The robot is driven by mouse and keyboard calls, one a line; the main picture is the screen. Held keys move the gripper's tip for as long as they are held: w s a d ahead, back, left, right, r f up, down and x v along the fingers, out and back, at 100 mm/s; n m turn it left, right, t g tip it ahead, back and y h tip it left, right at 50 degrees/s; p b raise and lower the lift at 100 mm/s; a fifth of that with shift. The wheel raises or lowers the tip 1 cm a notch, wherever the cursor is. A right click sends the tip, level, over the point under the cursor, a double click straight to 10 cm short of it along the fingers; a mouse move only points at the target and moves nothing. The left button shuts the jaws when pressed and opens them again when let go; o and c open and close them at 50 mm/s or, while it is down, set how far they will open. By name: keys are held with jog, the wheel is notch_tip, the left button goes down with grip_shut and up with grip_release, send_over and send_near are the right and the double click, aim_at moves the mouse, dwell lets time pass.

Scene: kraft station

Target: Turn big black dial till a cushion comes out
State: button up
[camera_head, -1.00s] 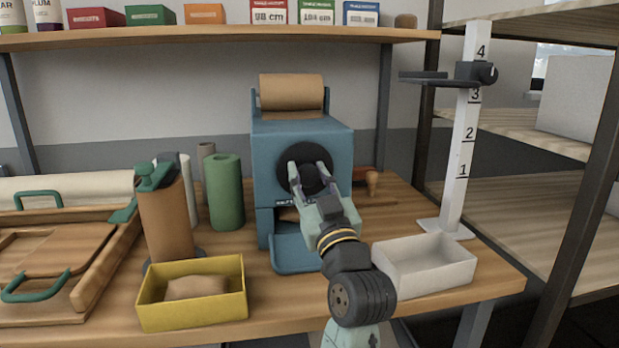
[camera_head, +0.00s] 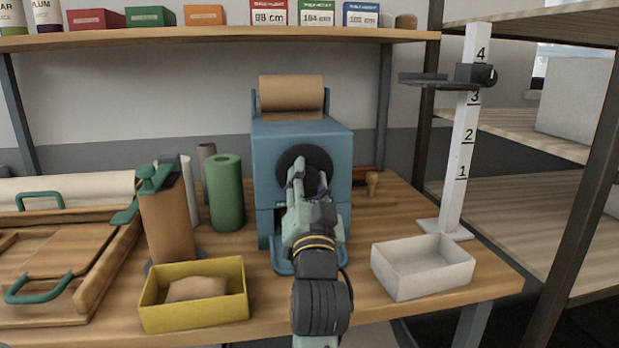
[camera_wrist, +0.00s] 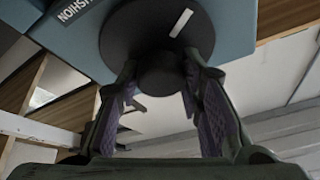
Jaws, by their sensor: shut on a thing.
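The big black dial (camera_head: 318,155) is on the front of the blue machine (camera_head: 272,160), which has a brown paper roll (camera_head: 291,93) on top. My gripper (camera_head: 309,180) is shut on the dial's central knob. In the wrist view, the dial's disc (camera_wrist: 125,35) carries a white mark, and my gripper's fingers (camera_wrist: 160,85) sit on either side of the knob (camera_wrist: 163,75). The blue tray (camera_head: 283,265) below the machine is partly hidden by my arm. The slot above it is mostly hidden, so I cannot tell whether a cushion is there.
A yellow box (camera_head: 195,314) with a brown paper piece (camera_head: 196,289) stands front left. An empty-looking white box (camera_head: 420,283) stands right. A green roll (camera_head: 226,195) and a brown roll (camera_head: 168,220) stand left of the machine. A measuring post (camera_head: 460,165) stands at the right.

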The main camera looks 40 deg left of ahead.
jog(key=m+h, duration=0.2)
jog(key=m, duration=0.2)
jog(key=m+t+h, duration=0.1)
jog(key=m+h, duration=0.1)
jog(key=m, duration=0.3)
jog(key=shift+s+a+b, duration=0.1)
jog(key=shift+b, duration=0.3)
jog(key=m+h, duration=0.1)
jog(key=m, duration=0.2)
jog(key=m+h, duration=0.2)
jog(key=m, duration=0.2)
jog(key=shift+r+g+b, duration=0.1)
jog(key=shift+g+b, duration=0.3)
jog(key=o, duration=1.2)
jog(key=shift+c, duration=0.2)
jog(key=v, duration=1.2)
